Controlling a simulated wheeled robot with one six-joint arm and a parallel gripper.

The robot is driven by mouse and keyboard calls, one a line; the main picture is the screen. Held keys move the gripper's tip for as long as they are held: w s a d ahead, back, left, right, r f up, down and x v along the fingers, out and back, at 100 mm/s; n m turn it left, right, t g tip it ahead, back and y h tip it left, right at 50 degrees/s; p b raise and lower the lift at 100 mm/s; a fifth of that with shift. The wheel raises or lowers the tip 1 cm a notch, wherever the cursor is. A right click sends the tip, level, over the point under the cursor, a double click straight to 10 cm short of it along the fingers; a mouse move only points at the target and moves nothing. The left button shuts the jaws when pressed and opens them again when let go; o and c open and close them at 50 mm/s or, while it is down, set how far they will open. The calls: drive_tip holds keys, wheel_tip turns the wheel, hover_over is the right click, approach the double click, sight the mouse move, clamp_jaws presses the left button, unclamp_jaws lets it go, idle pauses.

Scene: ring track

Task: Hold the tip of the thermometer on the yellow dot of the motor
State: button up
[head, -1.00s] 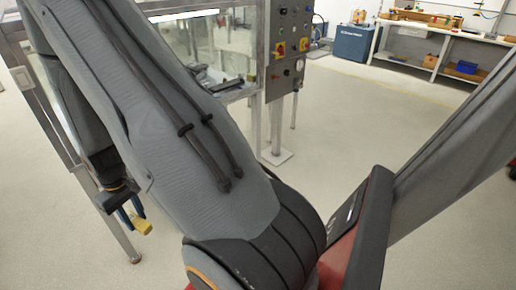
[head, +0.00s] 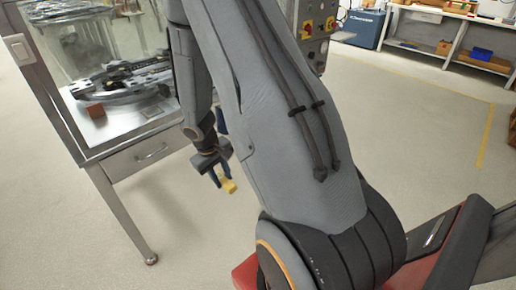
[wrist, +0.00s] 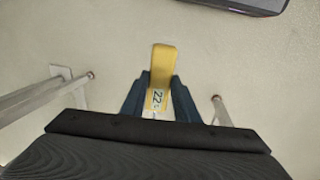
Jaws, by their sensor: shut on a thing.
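My gripper (head: 218,178) hangs over open floor in the head view, to the right of the steel table. It is shut on a yellow handheld piece (head: 228,187), which I take to be the thermometer. In the wrist view the yellow thermometer (wrist: 163,66) stands between the blue fingers of my gripper (wrist: 160,88), with a pale label with dark characters near the fingers. I cannot make out its measuring tip. I cannot pick out the motor or a yellow dot in these frames.
A steel table (head: 117,160) with a drawer stands at the left. It carries dark ring-track parts (head: 125,75) behind clear panels and a small reddish-brown block (head: 95,110). A control panel (head: 312,30) is behind my arm. A workbench (head: 455,35) stands far right. The floor between is clear.

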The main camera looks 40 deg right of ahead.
drive_tip(key=w+d+f+h+b, duration=0.4)
drive_tip(key=w+d+f+b, duration=0.15)
drive_tip(key=d+b, duration=0.4)
drive_tip(key=w+d+f+m+g+h+b, duration=0.1)
drive_tip(key=w+d+f+h+b, duration=0.4)
drive_tip(key=d+b, duration=0.5)
drive_tip(key=w+d+f+h+b, duration=0.3)
drive_tip(key=d+f+b, duration=0.4)
drive_tip(key=d, duration=0.4)
drive_tip(key=w+d+t+h+b, duration=0.1)
drive_tip(key=w+d+b, duration=0.1)
drive_tip(key=w+b, duration=0.7)
drive_tip(key=w+d+n+t+h+b, duration=0.1)
drive_tip(key=w+d+h+b, duration=0.1)
drive_tip(key=w+b, duration=0.8)
drive_tip(key=shift+w+d+r+h, duration=0.3)
drive_tip(key=shift+w+d+r, duration=0.15)
drive_tip(key=shift+w+d, duration=0.5)
drive_tip(key=shift+w+a, duration=0.1)
drive_tip(key=s+d+p, duration=0.1)
drive_tip(key=s+p, duration=0.9)
drive_tip(key=s, duration=0.6)
idle(0.5)
